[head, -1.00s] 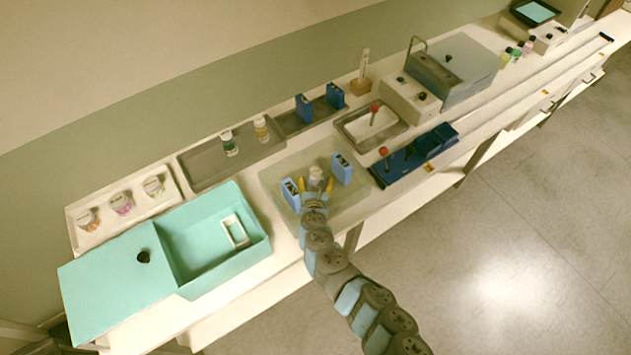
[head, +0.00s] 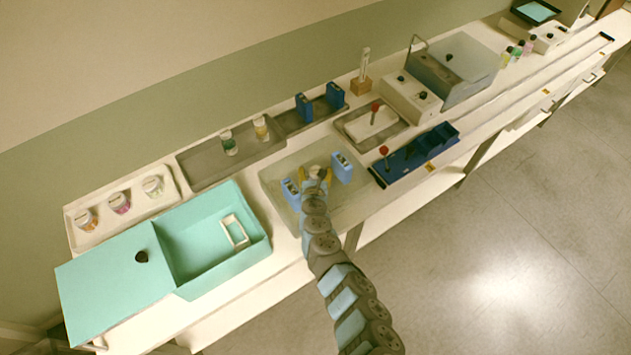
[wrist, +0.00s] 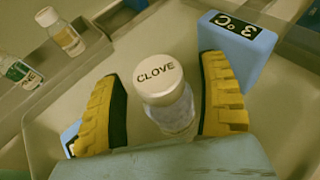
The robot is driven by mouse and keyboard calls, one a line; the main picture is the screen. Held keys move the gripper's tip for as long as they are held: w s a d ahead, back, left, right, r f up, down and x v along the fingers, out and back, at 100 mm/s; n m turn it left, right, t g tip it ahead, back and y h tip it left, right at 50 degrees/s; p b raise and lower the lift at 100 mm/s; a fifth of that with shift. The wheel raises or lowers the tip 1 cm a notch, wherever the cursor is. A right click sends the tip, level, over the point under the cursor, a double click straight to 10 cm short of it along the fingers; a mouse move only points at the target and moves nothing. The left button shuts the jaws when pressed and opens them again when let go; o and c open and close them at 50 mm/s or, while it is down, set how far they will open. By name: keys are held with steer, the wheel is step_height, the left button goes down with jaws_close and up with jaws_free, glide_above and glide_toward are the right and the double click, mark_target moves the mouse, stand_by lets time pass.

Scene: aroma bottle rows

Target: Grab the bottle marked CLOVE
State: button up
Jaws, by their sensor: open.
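The bottle marked CLOVE (wrist: 159,82) stands upright in the wrist view, with a white cap and a clear body. Its label reads plainly on the cap. My gripper (wrist: 168,100) is open, with one yellow finger on each side of the bottle and visible gaps between. In the head view my gripper (head: 315,172) is over the pale tray (head: 277,176), between two blue devices, and it mostly hides the bottle there.
A blue device (head: 342,167) stands right of my gripper, another blue device (head: 291,192) left. A grey tray (head: 200,177) behind holds a green-labelled bottle (head: 229,143) and an amber-labelled bottle (head: 261,129). A teal box (head: 255,255) stands at the left.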

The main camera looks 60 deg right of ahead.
steer(key=shift+c, duration=0.3)
steer(key=c, duration=1.3)
